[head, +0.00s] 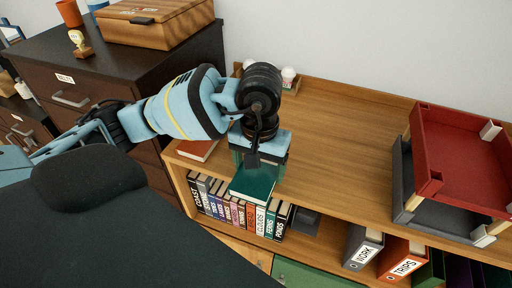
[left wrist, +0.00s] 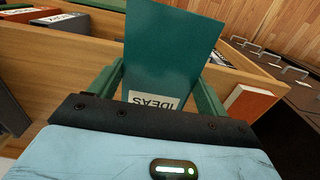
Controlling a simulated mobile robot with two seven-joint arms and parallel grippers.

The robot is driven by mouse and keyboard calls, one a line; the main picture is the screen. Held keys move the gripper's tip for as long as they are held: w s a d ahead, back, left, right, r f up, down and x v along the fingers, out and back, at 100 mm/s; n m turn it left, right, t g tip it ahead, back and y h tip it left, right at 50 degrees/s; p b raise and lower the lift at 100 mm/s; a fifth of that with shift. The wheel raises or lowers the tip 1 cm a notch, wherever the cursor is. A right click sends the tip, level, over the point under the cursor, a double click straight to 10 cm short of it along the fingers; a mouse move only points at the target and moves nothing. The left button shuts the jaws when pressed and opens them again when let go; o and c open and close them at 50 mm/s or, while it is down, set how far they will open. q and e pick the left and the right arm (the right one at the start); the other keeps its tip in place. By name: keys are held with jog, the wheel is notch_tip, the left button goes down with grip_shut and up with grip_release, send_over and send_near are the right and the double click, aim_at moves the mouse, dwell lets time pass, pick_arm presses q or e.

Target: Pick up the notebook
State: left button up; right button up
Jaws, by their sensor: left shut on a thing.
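The notebook (head: 253,184) is a teal-green book in the head view, at the front edge of the wooden shelf top. In the left wrist view the notebook (left wrist: 170,50) shows its green cover with a white label reading "IDEAS", partly hidden by my gripper body. My left gripper (head: 258,160) reaches down from the left and is shut on the notebook. In the left wrist view its green fingers (left wrist: 160,90) stand on either side of the notebook. I cannot tell whether the notebook still touches the shelf. My right gripper is not in view.
A red-orange book (head: 197,149) lies left of my gripper on the shelf top (head: 345,140). A red and grey letter tray (head: 462,160) stands at the right. Labelled books (head: 235,210) and binders (head: 362,250) fill the shelf below. The middle of the top is clear.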

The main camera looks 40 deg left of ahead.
aim_at(256, 185)
pick_arm(q)
jog(key=s+d, duration=0.4)
jog(key=shift+s+d+r, duration=0.15)
jog(key=shift+s+r, duration=0.05)
jog(key=shift+r, duration=0.1)
jog(key=shift+w+a+f+m, duration=0.2)
jog(key=shift+a+f+m, duration=0.5)
jog(key=shift+f, duration=0.1)
jog(key=shift+w+a+f+m, duration=0.2)
jog(key=shift+a+f+m, duration=0.45)
jog(key=shift+f, duration=0.1)
jog(key=shift+d, duration=0.15)
